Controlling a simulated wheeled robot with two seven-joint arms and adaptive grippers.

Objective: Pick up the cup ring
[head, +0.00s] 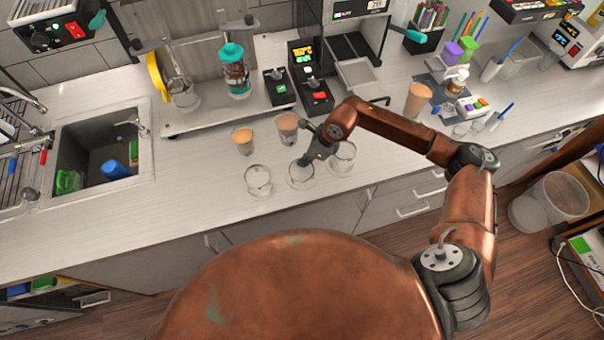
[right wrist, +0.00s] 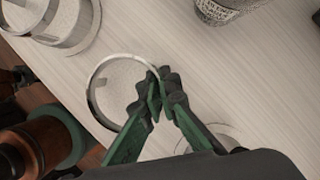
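A clear, low, round cup ring (head: 300,174) stands on the counter between two other clear round vessels. It shows from above in the right wrist view (right wrist: 91,98) as a pale circle with a shiny wall. My right gripper (head: 308,161) reaches down to its far edge. In the right wrist view, the green and black fingers of the right gripper (right wrist: 162,82) come together at the ring's rim. They look shut on it, though the contact is partly hidden by the fingertips. The ring appears level and at or near the counter surface. My left gripper is not in view.
Clear vessels stand close by at left (head: 258,181) and right (head: 343,158). Two brown-filled cups (head: 243,141) (head: 287,127) stand just behind. A sink (head: 95,150) lies at left. The counter left of the vessels is clear.

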